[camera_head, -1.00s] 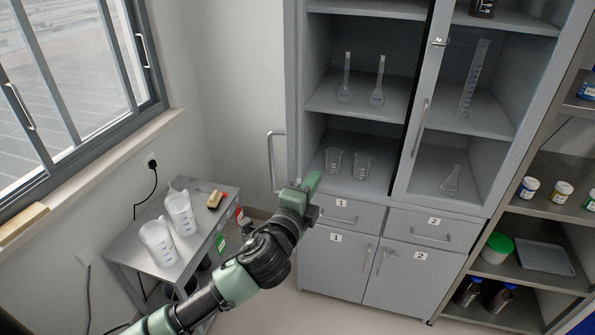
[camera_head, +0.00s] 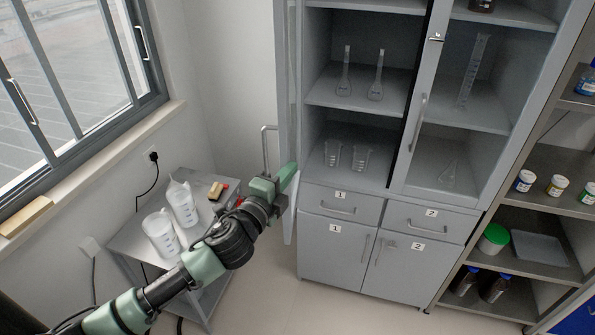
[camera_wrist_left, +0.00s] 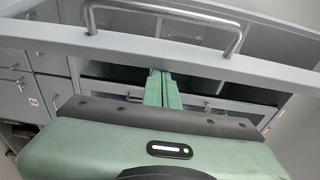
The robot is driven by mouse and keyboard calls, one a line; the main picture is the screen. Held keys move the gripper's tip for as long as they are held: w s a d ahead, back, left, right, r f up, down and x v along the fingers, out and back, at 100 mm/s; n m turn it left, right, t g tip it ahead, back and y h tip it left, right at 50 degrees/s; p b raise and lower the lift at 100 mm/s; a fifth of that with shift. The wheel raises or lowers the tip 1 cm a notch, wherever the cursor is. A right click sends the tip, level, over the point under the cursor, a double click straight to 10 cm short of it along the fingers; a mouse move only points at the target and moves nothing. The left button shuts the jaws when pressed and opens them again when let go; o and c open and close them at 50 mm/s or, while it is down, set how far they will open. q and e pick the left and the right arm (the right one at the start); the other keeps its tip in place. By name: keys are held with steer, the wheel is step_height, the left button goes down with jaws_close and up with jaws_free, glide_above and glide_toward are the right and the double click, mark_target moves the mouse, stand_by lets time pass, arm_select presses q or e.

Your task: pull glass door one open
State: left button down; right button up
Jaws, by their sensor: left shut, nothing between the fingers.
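Glass door one (camera_head: 289,70), the cabinet's left door, stands swung open and shows nearly edge-on in the head view. Its metal bar handle (camera_head: 265,150) sticks out to the left of it. In the left wrist view the door's grey frame (camera_wrist_left: 190,57) crosses the picture, with the handle (camera_wrist_left: 165,10) on its far side. My left gripper (camera_head: 283,178) is at the lower part of the door. Its green fingers (camera_wrist_left: 162,78) are shut and empty, with tips at the frame, apart from the handle. I cannot tell whether they touch. My right gripper is not in view.
The open left bay holds flasks (camera_head: 375,85) and beakers (camera_head: 360,158). Glass door two (camera_head: 418,110) is closed on the right. A small side table (camera_head: 205,180) with white jugs (camera_head: 161,233) stands left of the door. The floor before the cabinet is clear.

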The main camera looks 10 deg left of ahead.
arm_select(q)
steer(key=a, duration=1)
steer(key=shift+a+m+h+b, duration=0.3)
steer(key=shift+a+h+b, duration=0.1)
steer(key=shift+b, duration=0.05)
